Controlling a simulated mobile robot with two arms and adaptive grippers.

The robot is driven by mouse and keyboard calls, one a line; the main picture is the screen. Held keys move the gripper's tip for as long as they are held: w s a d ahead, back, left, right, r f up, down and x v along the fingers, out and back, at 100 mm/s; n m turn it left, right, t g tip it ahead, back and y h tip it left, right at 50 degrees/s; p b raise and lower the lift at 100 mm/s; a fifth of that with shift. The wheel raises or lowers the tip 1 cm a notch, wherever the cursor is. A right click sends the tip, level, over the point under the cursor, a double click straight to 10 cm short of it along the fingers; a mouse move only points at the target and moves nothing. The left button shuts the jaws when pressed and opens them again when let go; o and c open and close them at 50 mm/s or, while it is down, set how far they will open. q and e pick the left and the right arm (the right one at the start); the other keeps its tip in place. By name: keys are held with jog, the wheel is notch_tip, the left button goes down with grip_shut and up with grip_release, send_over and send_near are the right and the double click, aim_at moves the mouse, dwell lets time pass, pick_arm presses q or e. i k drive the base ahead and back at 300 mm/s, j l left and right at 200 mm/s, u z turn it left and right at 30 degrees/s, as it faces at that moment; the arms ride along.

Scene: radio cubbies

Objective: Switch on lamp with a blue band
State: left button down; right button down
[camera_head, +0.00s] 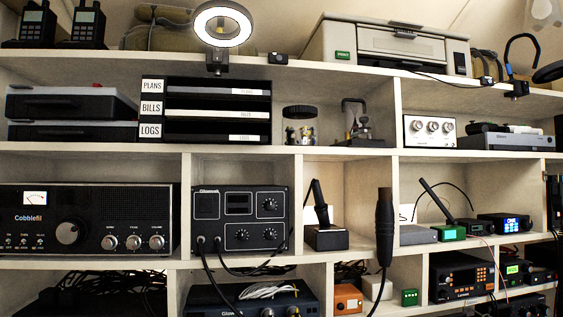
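Neither of my grippers is in view.
White cubbies (300,150) hold radios, black document trays (205,110) and cables. A white printer (390,45) stands between the two lamps. A black handheld device (385,225) with a cable stands out in front of the lower right cubbies. Two walkie-talkies (88,25) stand top left.

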aim_at(524, 83)
jog(key=z, duration=1.25)
jog(key=i+l, duration=0.15)
jog(key=l, duration=0.2)
jog(key=i+l, duration=0.15)
jog(key=l, duration=0.25)
jog(key=i+l, duration=0.15)
jog(key=l, duration=0.2)
jog(key=i+l, duration=0.15)
jog(key=l, duration=0.2)
jog(key=i+l, duration=0.15)
jog(key=l, duration=0.25)
jog(key=u, duration=1.35)
